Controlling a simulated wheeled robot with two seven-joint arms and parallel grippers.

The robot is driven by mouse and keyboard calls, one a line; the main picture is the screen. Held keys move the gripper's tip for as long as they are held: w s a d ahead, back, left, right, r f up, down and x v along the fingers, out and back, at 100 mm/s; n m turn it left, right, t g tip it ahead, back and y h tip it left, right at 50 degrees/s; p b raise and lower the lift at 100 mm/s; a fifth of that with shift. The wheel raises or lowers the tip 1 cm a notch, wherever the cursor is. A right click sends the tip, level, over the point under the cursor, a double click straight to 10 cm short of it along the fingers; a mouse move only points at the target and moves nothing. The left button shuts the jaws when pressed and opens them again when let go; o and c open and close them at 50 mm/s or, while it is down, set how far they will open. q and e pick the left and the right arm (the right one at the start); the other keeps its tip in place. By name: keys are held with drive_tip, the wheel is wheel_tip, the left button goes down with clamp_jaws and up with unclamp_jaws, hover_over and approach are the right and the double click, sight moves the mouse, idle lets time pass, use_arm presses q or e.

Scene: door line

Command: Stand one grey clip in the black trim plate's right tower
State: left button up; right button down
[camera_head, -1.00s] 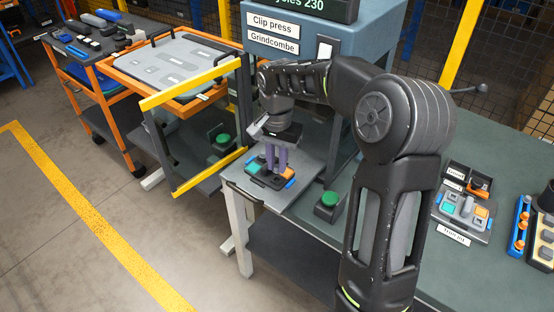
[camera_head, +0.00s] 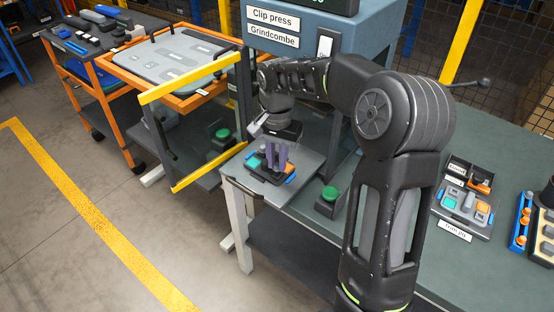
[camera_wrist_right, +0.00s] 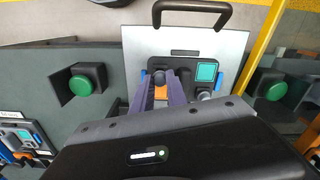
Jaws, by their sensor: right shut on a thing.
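The black trim plate (camera_head: 258,171) lies on the grey press table, with blue pieces at its ends. In the right wrist view a teal square (camera_wrist_right: 207,72), a round grey piece (camera_wrist_right: 204,95) and an orange piece (camera_wrist_right: 160,92) show on it. My right gripper (camera_head: 277,168) points down over the plate with its two purple fingers. In the right wrist view the right gripper (camera_wrist_right: 160,86) is closed on a small dark-grey piece, apparently a grey clip (camera_wrist_right: 158,76). Its lower end and its seating in the tower are hidden. My left gripper is out of view.
The clip press (camera_head: 300,40) stands behind, with its yellow-edged guard (camera_head: 190,83) at the left. A green button (camera_head: 330,194) sits right of the press table. A trim kit tray (camera_head: 440,209) with teal, orange and grey pieces lies at the right. An orange cart (camera_head: 120,100) stands far left.

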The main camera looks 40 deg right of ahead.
drive_tip(key=shift+f+b, duration=0.55)
drive_tip(key=shift+f, duration=0.35)
idle(1.8)
drive_tip(key=c, duration=1.3)
unclamp_jaws()
drive_tip(key=shift+o, duration=0.2)
drive_tip(key=shift+r, duration=0.3)
wheel_tip(320, 180, up, 7)
drive_tip(key=shift+r+b, duration=0.1)
drive_tip(key=shift+b, duration=0.2)
